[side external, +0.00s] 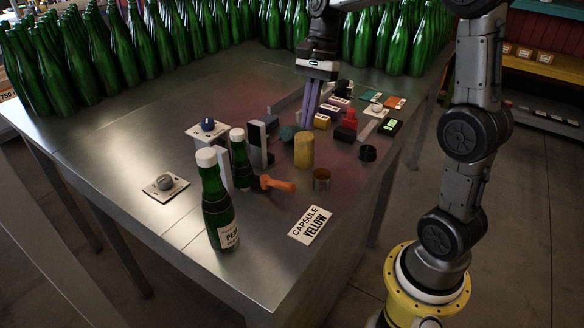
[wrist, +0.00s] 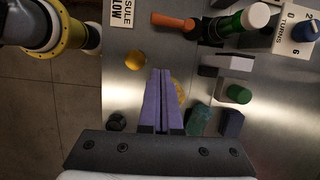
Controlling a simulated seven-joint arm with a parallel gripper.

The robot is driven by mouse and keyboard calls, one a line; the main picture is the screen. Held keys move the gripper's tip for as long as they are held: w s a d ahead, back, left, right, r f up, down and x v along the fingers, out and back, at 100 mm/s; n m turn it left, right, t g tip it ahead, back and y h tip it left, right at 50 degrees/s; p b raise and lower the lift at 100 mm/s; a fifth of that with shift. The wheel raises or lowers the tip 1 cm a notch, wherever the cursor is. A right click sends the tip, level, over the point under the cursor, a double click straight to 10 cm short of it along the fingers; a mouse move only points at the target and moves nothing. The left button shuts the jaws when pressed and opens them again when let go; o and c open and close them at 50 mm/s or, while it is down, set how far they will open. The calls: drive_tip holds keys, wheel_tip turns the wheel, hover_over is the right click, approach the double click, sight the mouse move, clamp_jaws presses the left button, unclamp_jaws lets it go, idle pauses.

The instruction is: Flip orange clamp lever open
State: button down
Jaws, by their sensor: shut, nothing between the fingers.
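The orange clamp lever (side external: 277,184) sticks out to the right from the base of a clamped green bottle (side external: 240,165), low over the metal table. In the wrist view the orange lever (wrist: 172,22) shows at the top, beside the white-capped bottle (wrist: 250,18). My gripper (side external: 312,116) is shut and empty, pointing down behind the yellow cylinder, well apart from the lever. In the wrist view its purple fingers (wrist: 161,72) lie together, and the lever is beyond their tips. The lever's pivot is partly hidden by the dark clamp and bottle.
A yellow cylinder (side external: 304,150) and a small open copper cup (side external: 322,179) stand right of the lever. A green bottle with a label (side external: 221,215) stands in front. A dial box (side external: 208,130) is behind. A "CAPSULE YELLOW" card (side external: 310,224) lies at the front right.

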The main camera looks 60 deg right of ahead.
sight(274, 185)
drive_tip(key=x, duration=0.9)
drive_tip(key=shift+s+a+f, duration=0.15)
drive_tip(key=a, duration=0.3)
drive_tip(key=shift+f, duration=0.35)
drive_tip(key=shift+a, duration=0.45)
